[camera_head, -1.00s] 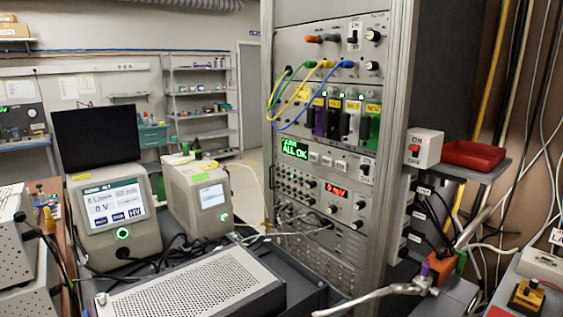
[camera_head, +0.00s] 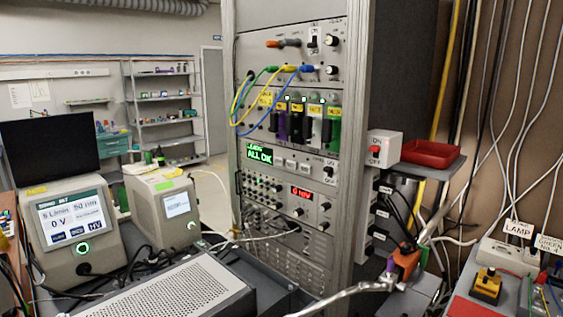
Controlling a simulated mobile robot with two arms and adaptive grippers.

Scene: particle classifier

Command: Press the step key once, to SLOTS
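A rack panel carries a small green-lit display (camera_head: 260,153) whose lower line reads ALL OK; its upper line is too small to read surely. A row of small pale keys (camera_head: 292,163) sits just right of the display. Their labels cannot be read, so I cannot tell which is the step key. A dark switch (camera_head: 329,172) is at the panel's right end. The word SLOTS is not readable anywhere. Neither of my grippers is in view.
Blue, yellow and green cables (camera_head: 276,105) loop above the display. A perforated grey box (camera_head: 180,290) stands low in front. Two screen instruments (camera_head: 75,222) (camera_head: 165,212) are left. A white switch box (camera_head: 383,146) and red tray (camera_head: 431,151) are right of the rack.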

